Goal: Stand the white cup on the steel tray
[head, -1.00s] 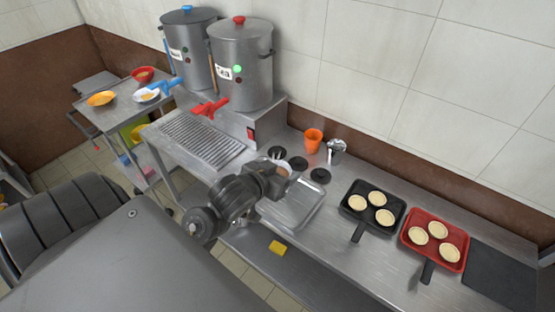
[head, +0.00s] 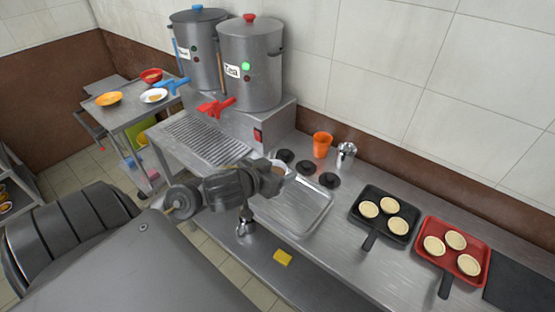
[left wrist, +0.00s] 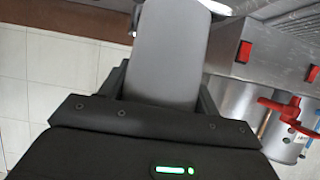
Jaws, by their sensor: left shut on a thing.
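The white cup (head: 284,164) is mostly hidden behind my left gripper (head: 276,178) in the head view. Its pale rim shows, with something brownish inside. My left gripper is shut on the cup and holds it near the back left corner of the steel tray (head: 318,217). I cannot tell whether the cup touches anything below. The tray is shallow, shiny and looks empty where it shows. In the left wrist view a grey finger (left wrist: 168,50) fills the upper middle, with a sliver of white at its tip. My right gripper is not in view.
Black discs (head: 329,180), an orange cup (head: 322,145) and a steel container (head: 346,154) stand behind the tray. A black pan (head: 399,237) and a red pan (head: 470,283) lie to the right. The tea urn (head: 250,75) and drip grate (head: 205,140) are left.

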